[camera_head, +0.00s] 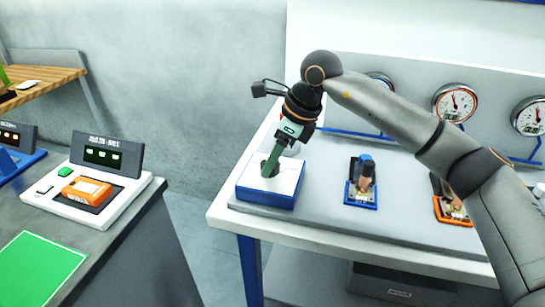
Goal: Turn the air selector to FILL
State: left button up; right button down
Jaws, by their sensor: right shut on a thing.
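A white-topped box with blue sides (284,189) stands at the left front corner of the white table, and I take it for the air selector. My right gripper (268,172) points down at the box's top, tilted, and is shut on the selector's handle, which the fingers mostly hide. No FILL mark can be read, so I cannot tell which way the selector points. My left gripper is not in view.
Two small fittings, one blue (361,188) and one orange (452,209), stand to the right on the white table (325,226). Pressure gauges (455,102) stand behind, partly crossed by my right arm. A dark bench at left holds a device with an orange unit (85,191) and a green mat (38,268).

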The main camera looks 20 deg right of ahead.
dwell(0.3)
jog(key=shift+c, duration=1.4)
grip_release()
jog(key=v, duration=1.2)
jog(key=shift+r, duration=0.3)
jog(key=shift+d, duration=0.1)
